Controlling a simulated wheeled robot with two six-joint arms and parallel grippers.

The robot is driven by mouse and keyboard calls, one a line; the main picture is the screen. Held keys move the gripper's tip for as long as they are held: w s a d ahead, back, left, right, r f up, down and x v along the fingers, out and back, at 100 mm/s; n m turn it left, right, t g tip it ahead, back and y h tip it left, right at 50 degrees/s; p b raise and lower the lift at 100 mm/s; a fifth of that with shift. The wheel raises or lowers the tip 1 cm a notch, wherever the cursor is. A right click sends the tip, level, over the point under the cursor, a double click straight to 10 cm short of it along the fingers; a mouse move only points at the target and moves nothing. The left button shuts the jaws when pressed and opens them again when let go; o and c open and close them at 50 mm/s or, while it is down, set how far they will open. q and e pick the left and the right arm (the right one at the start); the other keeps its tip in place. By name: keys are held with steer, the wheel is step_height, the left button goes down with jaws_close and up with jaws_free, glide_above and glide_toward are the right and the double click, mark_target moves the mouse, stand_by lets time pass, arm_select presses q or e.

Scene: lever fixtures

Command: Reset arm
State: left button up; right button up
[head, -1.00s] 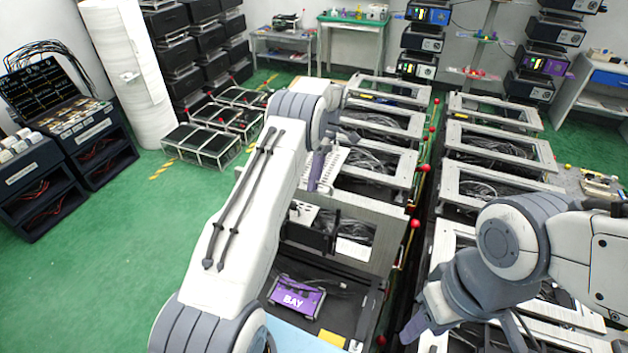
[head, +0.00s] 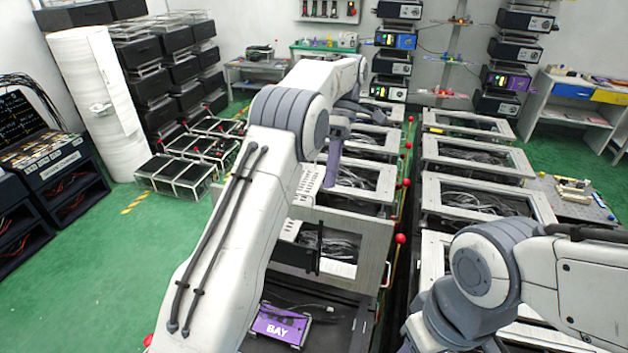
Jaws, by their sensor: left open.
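Several red ball knobs line the gap between the two rows of frames. The nearest clear one is a red lever knob (head: 400,238) beside the near left-row frame. Farther ones are a second knob (head: 405,182) and a third knob (head: 409,145). My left gripper (head: 346,138) is open over the left row of frames, left of the knobs and apart from them. My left forearm hides part of that row. My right gripper (head: 425,330) is low at the bottom edge, partly cut off, and its fingers cannot be made out.
Left-row frames (head: 375,222) and right-row frames (head: 490,195) hold cables. A purple BAY box (head: 280,325) sits in the near open bay. Black crates (head: 180,170) and a white roll (head: 95,105) stand at left. Green floor (head: 90,255) is free at left.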

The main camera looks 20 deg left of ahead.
arm_select(q)
steer(key=shift+s+d+r, duration=0.1)
steer(key=shift+d+r, duration=0.15)
steer(key=shift+d, duration=0.2)
steer(key=s+d+f+m+t+b, duration=0.2)
steer(key=s+d+f+m+b, duration=0.15)
steer(key=s+d+m, duration=0.3)
steer(key=s+d+f+m+t+b, duration=0.2)
steer(key=s+d+m+b, duration=0.25)
steer(key=s+m, duration=0.25)
steer(key=s+f+m+t+b, duration=0.1)
steer(key=s+f+m+b, duration=0.1)
steer(key=s+f+m, duration=0.4)
steer(key=s+f+m+t+b, duration=0.1)
steer(key=s+f+m, duration=0.4)
steer(key=s, duration=0.5)
steer(key=shift+s+a+f+m+t+h+b, duration=0.15)
steer(key=shift+s+f+m+t+h+b, duration=0.2)
steer(key=shift+m+b, duration=0.45)
